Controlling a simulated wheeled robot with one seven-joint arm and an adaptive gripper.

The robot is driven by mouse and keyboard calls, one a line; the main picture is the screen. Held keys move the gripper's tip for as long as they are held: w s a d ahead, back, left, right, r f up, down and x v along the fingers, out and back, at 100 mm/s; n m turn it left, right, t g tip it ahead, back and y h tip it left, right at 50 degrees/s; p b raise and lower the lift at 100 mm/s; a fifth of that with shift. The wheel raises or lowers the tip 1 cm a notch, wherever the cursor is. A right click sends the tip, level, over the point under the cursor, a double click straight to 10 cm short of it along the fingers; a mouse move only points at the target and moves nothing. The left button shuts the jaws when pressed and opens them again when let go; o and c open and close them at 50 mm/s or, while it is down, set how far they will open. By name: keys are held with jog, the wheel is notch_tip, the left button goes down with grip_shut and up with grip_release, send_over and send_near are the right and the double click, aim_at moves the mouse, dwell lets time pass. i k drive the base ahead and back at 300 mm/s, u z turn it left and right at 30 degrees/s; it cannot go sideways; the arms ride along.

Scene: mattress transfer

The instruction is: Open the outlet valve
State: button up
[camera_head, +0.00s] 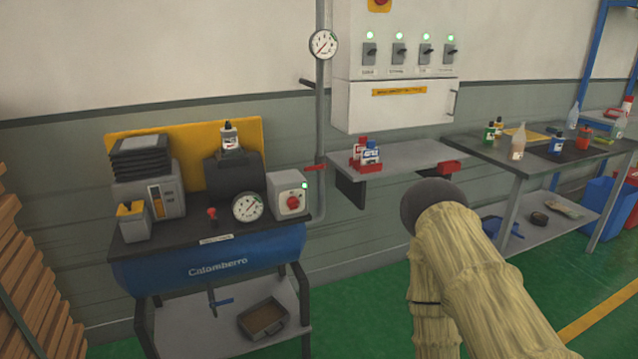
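A compressor with a blue tank (205,262) marked "Calamberro" stands against the wall at left. A red lever handle (315,168) sits on the grey vertical pipe (320,110) just right of the compressor, lying roughly level. A blue valve handle (221,302) hangs under the tank. A small red knob (211,214) stands on the compressor's top. No label shows which of these is the outlet valve. My folded, tan-covered arm rises at the lower right, apart from the compressor. My gripper is not in view.
A grey wall shelf (410,156) holds red-and-white bottles (367,152). A workbench (560,155) with several bottles stands at right. Stacked wooden pieces (35,290) fill the left edge. Green floor (365,320) is clear between the compressor and my arm.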

aim_at(322, 165)
jog(key=u, duration=0.2)
jog(key=k, duration=0.25)
jog(key=z, duration=0.85)
jog(key=i, duration=1.4)
jog(key=u, duration=0.7)
jog(key=k, duration=0.5)
jog(key=u, duration=0.9)
jog(key=i, duration=0.6)
jog(key=z, duration=0.1)
